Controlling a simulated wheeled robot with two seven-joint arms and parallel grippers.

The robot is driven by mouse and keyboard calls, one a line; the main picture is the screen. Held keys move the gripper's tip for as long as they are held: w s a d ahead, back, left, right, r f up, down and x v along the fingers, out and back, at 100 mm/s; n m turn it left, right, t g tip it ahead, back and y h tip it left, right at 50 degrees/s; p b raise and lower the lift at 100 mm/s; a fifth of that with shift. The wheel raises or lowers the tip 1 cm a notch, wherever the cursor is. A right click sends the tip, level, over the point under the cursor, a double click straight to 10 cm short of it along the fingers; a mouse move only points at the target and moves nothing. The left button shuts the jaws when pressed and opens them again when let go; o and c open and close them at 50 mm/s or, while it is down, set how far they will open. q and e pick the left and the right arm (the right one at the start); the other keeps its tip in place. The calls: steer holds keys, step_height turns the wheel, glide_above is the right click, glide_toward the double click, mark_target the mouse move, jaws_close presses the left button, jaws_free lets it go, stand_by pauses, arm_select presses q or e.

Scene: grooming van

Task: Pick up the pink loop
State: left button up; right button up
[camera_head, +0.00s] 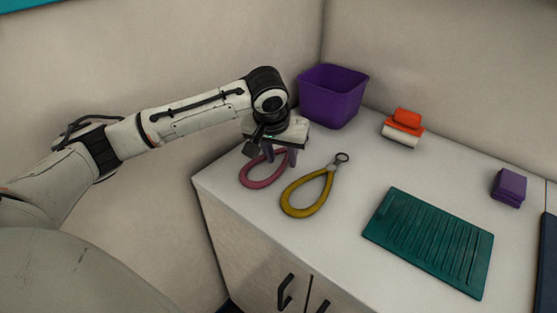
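The pink loop (263,183) lies on the white counter near its left corner. Its rounded end shows; its far end is hidden under my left gripper. My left gripper (278,156) points down over the far part of the pink loop. Its two fingers are apart, one on each side of the loop's far part, close to the counter. I cannot tell whether they touch the loop. My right gripper is not in view.
A yellow loop (301,211) with a metal ring lies just right of the pink one. A purple bin (332,97) stands behind the gripper. A red-and-white brush (403,127), a teal ridged mat (430,240) and purple blocks (509,187) lie farther right. Walls close off the back.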

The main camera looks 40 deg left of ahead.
arm_select(q)
steer(key=shift+x, duration=1)
steer(key=shift+c, duration=0.5)
jaws_close()
steer(key=shift+r, duration=0.1)
step_height(320, 180, up, 10)
